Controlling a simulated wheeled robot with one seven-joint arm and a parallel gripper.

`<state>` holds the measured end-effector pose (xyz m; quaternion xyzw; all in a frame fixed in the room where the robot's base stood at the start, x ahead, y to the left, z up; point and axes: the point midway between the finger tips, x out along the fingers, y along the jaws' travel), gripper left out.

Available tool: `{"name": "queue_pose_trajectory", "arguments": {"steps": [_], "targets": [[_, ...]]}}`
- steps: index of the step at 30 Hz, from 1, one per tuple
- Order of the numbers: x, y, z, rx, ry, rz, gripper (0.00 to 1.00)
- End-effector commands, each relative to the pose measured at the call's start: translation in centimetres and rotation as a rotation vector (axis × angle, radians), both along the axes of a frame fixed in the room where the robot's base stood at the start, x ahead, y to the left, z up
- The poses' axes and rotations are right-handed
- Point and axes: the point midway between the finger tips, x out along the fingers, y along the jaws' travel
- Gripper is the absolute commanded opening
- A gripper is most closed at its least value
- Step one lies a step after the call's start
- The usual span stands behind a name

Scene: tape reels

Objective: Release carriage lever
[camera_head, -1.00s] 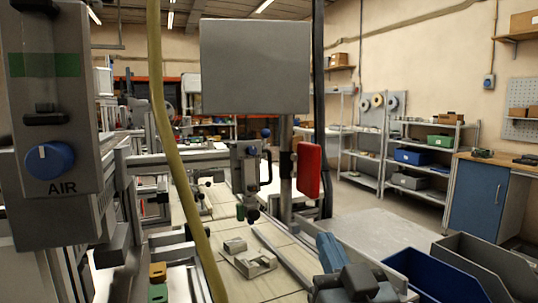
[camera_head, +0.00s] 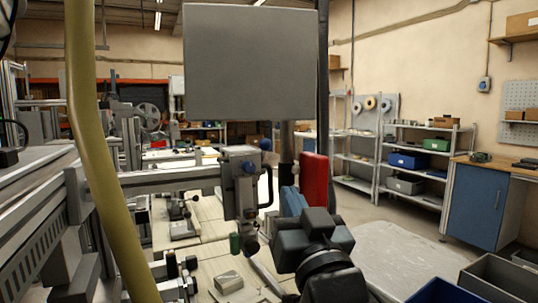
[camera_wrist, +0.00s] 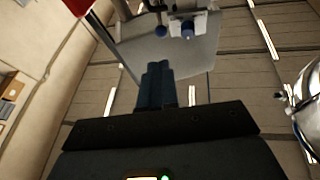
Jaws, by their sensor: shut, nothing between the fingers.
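The grey carriage (camera_head: 238,190) sits at the end of a horizontal metal rail, in the middle of the head view. It has blue knobs (camera_head: 249,168) on its front and top and a black curved handle (camera_head: 267,186) on its right side. I cannot tell for certain which of these is the release lever. My gripper (camera_head: 290,196) has blue fingers, pressed together and empty, just right of the carriage. The fingers (camera_wrist: 157,70) point up towards two blue knobs (camera_wrist: 187,30) in the wrist view, with a visible gap.
A red block (camera_head: 315,190) stands close behind my gripper, on the post side. A large grey panel (camera_head: 250,62) hangs above. A yellow hose (camera_head: 92,150) crosses the left. Below are a light block (camera_head: 229,281) on the bench and a blue bin (camera_head: 440,292) at lower right.

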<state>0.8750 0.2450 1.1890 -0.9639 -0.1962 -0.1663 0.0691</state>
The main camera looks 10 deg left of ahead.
Motion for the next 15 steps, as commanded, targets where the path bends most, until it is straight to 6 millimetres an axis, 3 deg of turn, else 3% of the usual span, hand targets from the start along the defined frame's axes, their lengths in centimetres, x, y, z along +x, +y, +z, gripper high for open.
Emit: {"name": "queue_pose_trajectory", "arguments": {"steps": [8,15], "targets": [[0.5,0.2,0.3,0.0,-0.001,0.0,0.0],[3.7,1.5,1.8,0.002,-0.001,0.0,0.0]]}}
